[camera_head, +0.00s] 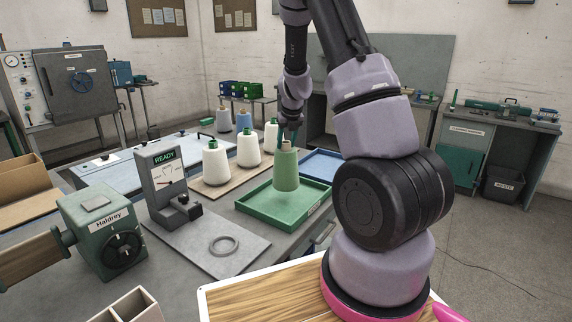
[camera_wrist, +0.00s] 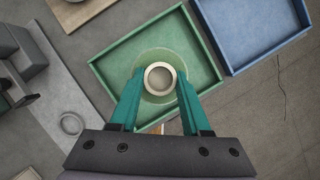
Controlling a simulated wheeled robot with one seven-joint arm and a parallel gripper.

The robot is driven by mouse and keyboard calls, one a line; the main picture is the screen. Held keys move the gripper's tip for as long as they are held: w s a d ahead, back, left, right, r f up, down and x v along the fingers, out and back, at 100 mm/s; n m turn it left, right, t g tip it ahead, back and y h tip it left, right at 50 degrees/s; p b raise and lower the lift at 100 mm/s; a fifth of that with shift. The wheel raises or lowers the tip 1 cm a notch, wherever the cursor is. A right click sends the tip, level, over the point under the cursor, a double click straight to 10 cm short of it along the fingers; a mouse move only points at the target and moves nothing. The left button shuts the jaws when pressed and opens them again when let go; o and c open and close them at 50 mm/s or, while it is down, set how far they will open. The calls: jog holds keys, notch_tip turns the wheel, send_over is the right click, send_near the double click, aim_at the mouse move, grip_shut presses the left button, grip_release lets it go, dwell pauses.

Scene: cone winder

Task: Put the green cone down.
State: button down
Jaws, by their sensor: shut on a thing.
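The green cone (camera_head: 286,172) is upright over the green tray (camera_head: 265,212), with its base inside the tray's outline. I cannot tell whether its base touches the tray floor. Its pale tube top (camera_head: 286,145) sticks up at the top. My gripper (camera_head: 288,139) is shut on this tube from above. In the wrist view the teal fingers of my gripper (camera_wrist: 160,82) sit on both sides of the tube ring (camera_wrist: 147,78). The green tray (camera_wrist: 107,72) lies around and below the cone there, and the cone's lower body is partly hidden by the fingers.
A blue tray (camera_head: 322,164) stands right behind the green one. Several white cones (camera_head: 216,168) stand on a board to the left. A scale marked READY (camera_head: 165,178) and a grey ring (camera_head: 224,245) are on the bench at front left.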

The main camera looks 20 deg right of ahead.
aim_at(287, 150)
jog(key=shift+f, duration=2.4)
jog(key=shift+c, duration=1.8)
grip_release()
jog(key=shift+f, duration=0.15)
